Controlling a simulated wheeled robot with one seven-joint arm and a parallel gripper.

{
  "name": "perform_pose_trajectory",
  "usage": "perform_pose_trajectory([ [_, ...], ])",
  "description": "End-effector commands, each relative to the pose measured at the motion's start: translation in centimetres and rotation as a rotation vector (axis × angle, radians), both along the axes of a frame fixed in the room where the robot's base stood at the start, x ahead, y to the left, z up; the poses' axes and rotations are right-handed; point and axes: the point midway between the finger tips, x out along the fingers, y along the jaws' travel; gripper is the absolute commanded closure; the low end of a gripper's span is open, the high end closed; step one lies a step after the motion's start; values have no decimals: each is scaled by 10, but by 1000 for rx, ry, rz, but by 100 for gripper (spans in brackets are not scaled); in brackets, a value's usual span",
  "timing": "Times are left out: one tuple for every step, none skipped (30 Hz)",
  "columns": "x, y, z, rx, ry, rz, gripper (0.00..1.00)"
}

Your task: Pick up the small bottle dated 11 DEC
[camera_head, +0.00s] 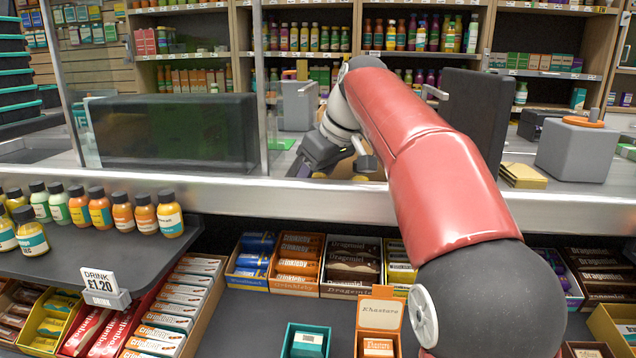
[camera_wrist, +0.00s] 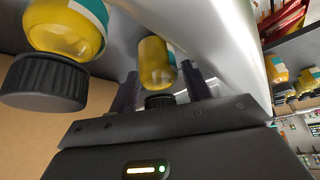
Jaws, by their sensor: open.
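My gripper (camera_head: 352,150) reaches over the metal counter ledge, low beside a cardboard-coloured box (camera_head: 345,168). In the wrist view my gripper (camera_wrist: 162,88) is open, its two dark fingers apart. A small yellow bottle (camera_wrist: 156,62) with a black cap and a teal-and-white label edge shows between and beyond the fingers; I cannot tell whether they touch it. A second yellow bottle (camera_wrist: 65,28) with a black cap is closer to the camera, left of the fingers. A yellow bit (camera_head: 360,178) shows by the box in the head view. No date is legible on any bottle.
Several small bottles (camera_head: 101,210) stand in a row on the dark shelf at left, by a drink price sign (camera_head: 100,282). The metal ledge (camera_head: 270,188) runs under my arm. A dark screen (camera_head: 170,130) stands left; a grey machine (camera_head: 578,148) stands right.

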Motion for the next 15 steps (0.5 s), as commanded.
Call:
perform_pose_trajectory([
  [0,0,0,0,0,0,53],
  [0,0,0,0,0,0,57],
  [0,0,0,0,0,0,62],
  [0,0,0,0,0,0,66],
  [0,0,0,0,0,0,70],
  [0,0,0,0,0,0,75],
  [0,0,0,0,0,0,79],
  [0,0,0,0,0,0,83],
  [0,0,1,1,-1,0,85],
  [0,0,1,1,-1,0,85],
  [0,0,1,1,-1,0,85],
  [0,0,1,1,-1,0,85],
  [0,0,1,1,-1,0,85],
  [0,0,1,1,-1,0,85],
  [0,0,1,1,-1,0,85],
])
